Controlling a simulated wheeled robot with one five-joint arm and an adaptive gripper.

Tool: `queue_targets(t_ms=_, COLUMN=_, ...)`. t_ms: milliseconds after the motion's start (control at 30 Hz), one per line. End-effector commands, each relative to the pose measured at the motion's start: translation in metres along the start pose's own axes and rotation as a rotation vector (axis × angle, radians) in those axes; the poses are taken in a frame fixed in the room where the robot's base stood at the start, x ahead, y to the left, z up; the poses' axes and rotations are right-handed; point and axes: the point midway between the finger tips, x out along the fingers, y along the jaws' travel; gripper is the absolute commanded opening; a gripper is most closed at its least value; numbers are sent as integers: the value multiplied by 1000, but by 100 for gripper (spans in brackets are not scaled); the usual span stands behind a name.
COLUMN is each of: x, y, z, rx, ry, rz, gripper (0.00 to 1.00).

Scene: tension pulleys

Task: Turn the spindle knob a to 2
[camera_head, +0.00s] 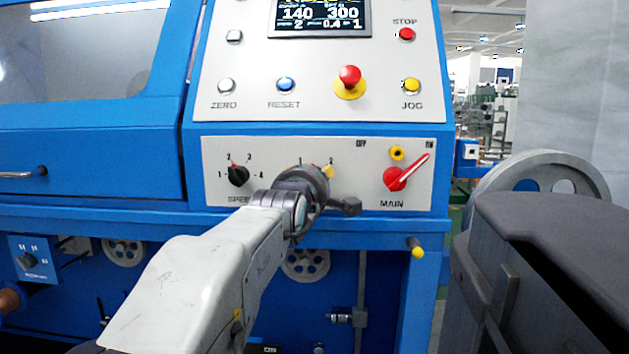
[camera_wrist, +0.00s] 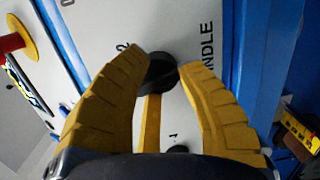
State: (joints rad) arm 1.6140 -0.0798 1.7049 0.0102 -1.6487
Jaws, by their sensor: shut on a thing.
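The spindle knob is hidden behind my gripper in the head view. In the wrist view it is a dark round knob (camera_wrist: 160,72) between the yellow fingertips of my gripper (camera_wrist: 163,68), which is shut on it. A narrow yellow bar (camera_wrist: 151,122) runs below the knob; I cannot tell whether it belongs to the knob. The printed mark 2 (camera_wrist: 124,47) is at the upper left of the knob and mark 1 (camera_wrist: 173,135) below it. Which mark the knob points to is not clear. My gripper (camera_head: 326,172) also shows in the head view, at the panel.
The black speed knob (camera_head: 238,176) is left of my gripper, and the red main switch (camera_head: 396,179) is to its right. Above are the display (camera_head: 320,16), a red mushroom button (camera_head: 350,76) and several small buttons. A grey handwheel (camera_head: 545,180) stands at the right.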

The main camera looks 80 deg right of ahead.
Motion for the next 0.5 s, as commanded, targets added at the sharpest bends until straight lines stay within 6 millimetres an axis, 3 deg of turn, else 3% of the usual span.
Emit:
queue_targets(t_ms=433, x=0, y=4, z=-2, rx=11, ry=3, rz=10, gripper=1)
queue_targets(t_ms=467, x=0, y=5, z=-2, rx=10, ry=3, rz=11, gripper=36)
queue_targets(t_ms=500, x=0, y=4, z=-2, rx=10, ry=3, rz=10, gripper=40)
